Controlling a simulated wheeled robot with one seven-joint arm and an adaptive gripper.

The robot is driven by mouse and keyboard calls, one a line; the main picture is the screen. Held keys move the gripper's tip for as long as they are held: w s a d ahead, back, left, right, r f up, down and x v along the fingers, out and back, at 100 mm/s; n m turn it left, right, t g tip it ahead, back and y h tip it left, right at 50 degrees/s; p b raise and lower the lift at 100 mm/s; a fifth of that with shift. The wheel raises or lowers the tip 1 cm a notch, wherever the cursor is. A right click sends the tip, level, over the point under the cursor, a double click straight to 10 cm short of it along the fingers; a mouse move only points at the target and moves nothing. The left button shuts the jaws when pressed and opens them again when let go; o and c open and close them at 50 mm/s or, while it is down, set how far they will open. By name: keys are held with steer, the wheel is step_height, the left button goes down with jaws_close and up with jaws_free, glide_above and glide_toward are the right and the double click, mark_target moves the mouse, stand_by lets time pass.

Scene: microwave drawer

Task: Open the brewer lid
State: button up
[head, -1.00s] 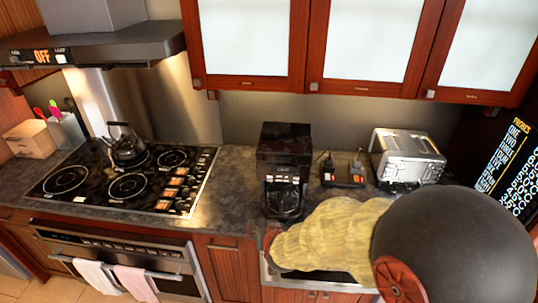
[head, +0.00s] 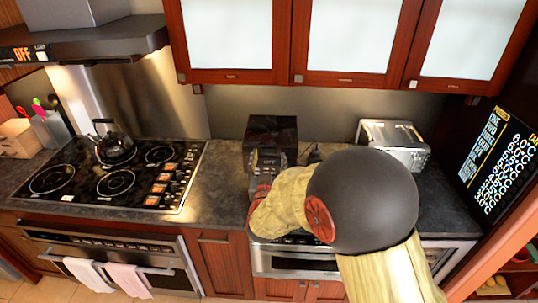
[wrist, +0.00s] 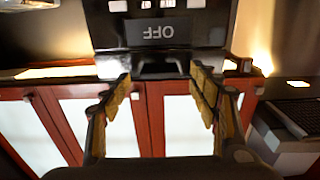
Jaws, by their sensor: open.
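The brewer (head: 270,131) is a black boxy machine on the counter, and its lid looks shut. My gripper (head: 268,158) is in front of the brewer's face and hides much of its lower front. In the wrist view, which is upside down, the brewer's front (wrist: 165,30) with an "OFF" display fills the top middle. My gripper there (wrist: 160,90) has its two yellow-padded fingers spread apart with nothing between them. A dark notched edge of the brewer shows just beyond the fingertips. I cannot tell whether they touch it.
A silver toaster (head: 396,140) stands right of the brewer, behind my arm. A stovetop (head: 110,175) with a kettle (head: 115,146) is to the left. Upper cabinets (head: 345,45) hang above the brewer. The counter between stove and brewer (head: 222,175) is clear.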

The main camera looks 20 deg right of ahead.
steer(key=shift+x, duration=1.15)
steer(key=shift+c, duration=1.1)
jaws_close()
